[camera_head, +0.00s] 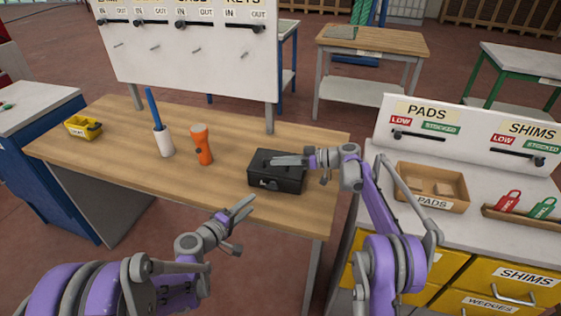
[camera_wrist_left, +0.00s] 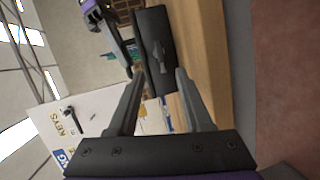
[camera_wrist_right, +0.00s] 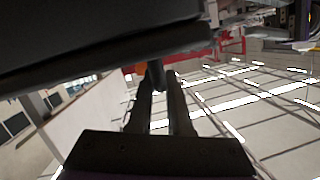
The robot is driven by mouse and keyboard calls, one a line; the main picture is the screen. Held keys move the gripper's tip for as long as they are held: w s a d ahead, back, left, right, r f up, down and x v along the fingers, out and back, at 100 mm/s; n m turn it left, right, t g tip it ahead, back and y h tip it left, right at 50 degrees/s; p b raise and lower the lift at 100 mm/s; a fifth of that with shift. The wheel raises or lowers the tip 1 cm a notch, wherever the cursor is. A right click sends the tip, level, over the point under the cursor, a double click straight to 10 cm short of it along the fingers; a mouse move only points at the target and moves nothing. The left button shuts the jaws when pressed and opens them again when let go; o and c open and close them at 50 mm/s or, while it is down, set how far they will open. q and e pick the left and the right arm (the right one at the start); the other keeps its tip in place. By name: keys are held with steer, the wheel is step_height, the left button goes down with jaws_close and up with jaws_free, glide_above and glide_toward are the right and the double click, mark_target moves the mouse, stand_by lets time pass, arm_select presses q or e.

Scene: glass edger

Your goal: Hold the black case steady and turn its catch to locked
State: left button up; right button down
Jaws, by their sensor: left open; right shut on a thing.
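The black case (camera_head: 277,181) stands on the wooden bench (camera_head: 225,186), near its right end. Its catch (camera_head: 268,184) is a small lever on the front face, and it also shows in the left wrist view (camera_wrist_left: 158,55). I cannot tell its exact setting. My right gripper (camera_head: 276,160) reaches in from the right over the case top and is shut on the case's handle (camera_wrist_right: 156,76). My left gripper (camera_head: 244,207) is open and empty, in front of the case and apart from it. In the left wrist view its fingers point toward the catch face.
An orange torch (camera_head: 202,146), a white cup (camera_head: 163,141) with a blue stick and a yellow bin (camera_head: 83,127) stand left of the case. A white labelled board (camera_head: 190,60) rises behind. A white counter (camera_head: 400,217) stands right.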

mark_target(262, 186)
arm_select(q)
steer(key=shift+c, duration=0.2)
steer(key=c, duration=0.5)
steer(key=shift+f+n+y, duration=0.2)
steer(key=shift+n+y, duration=0.1)
steer(key=shift+n, duration=0.4)
steer(key=shift+c, duration=1.1)
steer(key=n, duration=0.1)
steer(key=n+y, duration=0.1)
steer(key=n, duration=0.1)
steer(key=f+n, duration=0.1)
steer(key=shift+w+a+n+y, duration=0.2)
steer(key=shift+a+n+y, duration=0.1)
steer(key=shift+n, duration=0.1)
jaws_close()
steer(key=w+d+n+y, duration=0.1)
steer(key=w+n, duration=0.2)
steer(key=n, duration=0.2)
steer(key=w+d+f+n+y, duration=0.1)
steer(key=w+n, duration=0.2)
steer(key=n, duration=0.3)
steer(key=w+d+f+n+y, duration=0.1)
steer(key=w+n, duration=0.2)
steer(key=n, duration=0.2)
steer(key=shift+d+n+t, duration=0.1)
steer(key=shift+n+t, duration=0.3)
